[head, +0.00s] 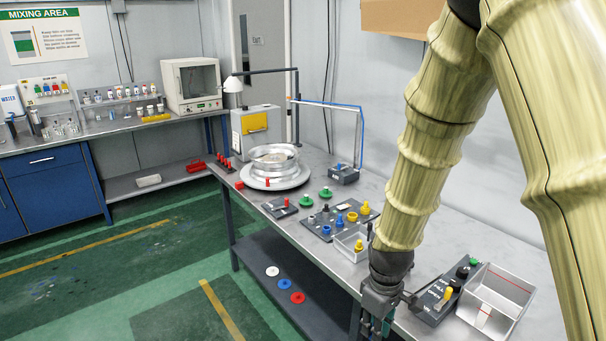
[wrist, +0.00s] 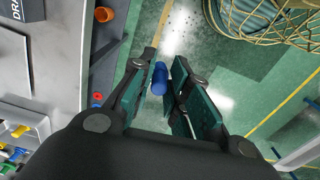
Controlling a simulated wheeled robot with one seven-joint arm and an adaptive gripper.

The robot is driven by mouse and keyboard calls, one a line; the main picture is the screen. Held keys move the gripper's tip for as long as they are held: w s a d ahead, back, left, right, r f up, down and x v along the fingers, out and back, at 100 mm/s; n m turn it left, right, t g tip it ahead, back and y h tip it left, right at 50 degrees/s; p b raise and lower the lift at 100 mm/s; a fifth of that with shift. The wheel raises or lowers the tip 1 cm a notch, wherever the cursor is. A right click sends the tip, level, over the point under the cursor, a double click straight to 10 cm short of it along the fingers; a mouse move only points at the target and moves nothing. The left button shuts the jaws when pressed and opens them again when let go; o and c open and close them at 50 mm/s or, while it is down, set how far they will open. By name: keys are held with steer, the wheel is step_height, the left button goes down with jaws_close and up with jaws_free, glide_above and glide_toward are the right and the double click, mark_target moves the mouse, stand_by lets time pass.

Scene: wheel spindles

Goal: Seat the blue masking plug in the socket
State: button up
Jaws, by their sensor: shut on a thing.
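My gripper (head: 376,322) hangs at the front edge of the bench in the head view, its fingers partly cut off by the frame. In the wrist view my gripper (wrist: 161,76) is shut on the blue masking plug (wrist: 160,79), a small blue cylinder held between the fingertips, with green floor beyond. The held plug cannot be made out in the head view. A dark plate (head: 319,219) on the bench carries several blue, yellow and black pieces. I cannot tell which opening is the socket.
A silver wheel (head: 274,157) lies on a round white turntable (head: 290,183). A small metal tray (head: 344,247) stands beside the plate. A larger tray (head: 497,299) and dark control box (head: 433,303) are at right. White, blue and red discs lie on the lower shelf (head: 262,255).

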step_height(320, 180, down, 13)
steer(key=d+m+b, duration=0.1)
steer(key=m, duration=0.7)
steer(key=shift+w, duration=0.45)
